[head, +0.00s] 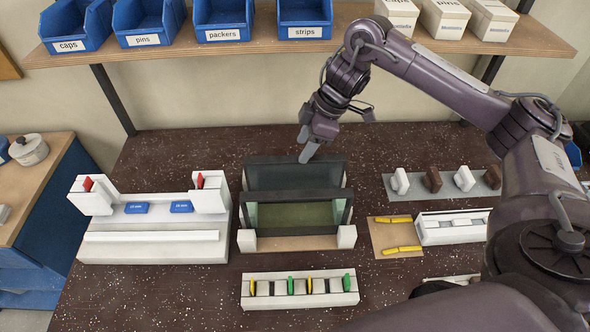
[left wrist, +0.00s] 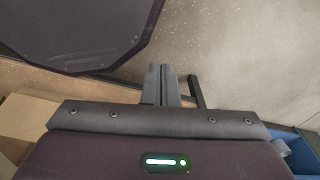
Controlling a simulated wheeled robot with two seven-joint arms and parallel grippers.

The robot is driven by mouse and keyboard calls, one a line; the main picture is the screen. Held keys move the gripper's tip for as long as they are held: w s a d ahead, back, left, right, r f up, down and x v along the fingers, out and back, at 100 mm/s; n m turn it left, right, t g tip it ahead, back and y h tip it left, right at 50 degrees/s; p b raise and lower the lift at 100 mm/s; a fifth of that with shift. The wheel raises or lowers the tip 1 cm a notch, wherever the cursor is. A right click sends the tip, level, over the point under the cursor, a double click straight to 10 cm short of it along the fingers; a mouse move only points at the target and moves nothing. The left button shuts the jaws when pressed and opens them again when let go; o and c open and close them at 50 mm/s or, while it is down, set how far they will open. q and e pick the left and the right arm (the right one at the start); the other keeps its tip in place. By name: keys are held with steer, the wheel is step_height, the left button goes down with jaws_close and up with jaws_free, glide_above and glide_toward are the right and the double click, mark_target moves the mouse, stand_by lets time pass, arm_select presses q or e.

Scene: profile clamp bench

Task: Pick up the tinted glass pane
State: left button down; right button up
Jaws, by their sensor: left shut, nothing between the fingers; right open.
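A rack (head: 346,237) with white end blocks stands at the middle of the bench. A dark grey tinted pane (head: 294,177) stands upright at its back. A dark frame edge and a greenish clear area (head: 294,214) show in front of it. My right gripper (head: 306,148) points down over the pane's top edge, right of its middle; its fingers overlap the edge in the picture. I cannot tell whether they straddle or touch it. My left gripper (left wrist: 164,83) shows in the left wrist view, shut and empty, away from the bench objects.
A white clamp fixture (head: 152,247) stands left of the rack. A white holder (head: 300,300) with coloured pieces lies in front. A grey strip (head: 446,187) with clips and a tan mat (head: 397,251) lie right. A shelf (head: 300,47) with bins spans above.

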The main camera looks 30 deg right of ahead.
mark_target(296, 159)
steer(key=shift+a+f, duration=0.4)
steer(key=shift+f, duration=0.2)
steer(key=shift+s+a+f, duration=0.2)
steer(key=shift+a, duration=0.05)
steer(key=shift+s+a+f+p, duration=0.1)
steer(key=shift+a+f+p, duration=0.5)
steer(key=shift+a+f, duration=0.15)
steer(key=shift+x, duration=1.25)
steer(key=shift+f+p, duration=0.3)
jaws_close()
arm_select(q)
steer(key=shift+s+a+r, duration=0.15)
steer(key=shift+s+r, duration=0.1)
steer(key=shift+r, duration=0.45)
arm_select(e)
steer(key=shift+w, duration=0.25)
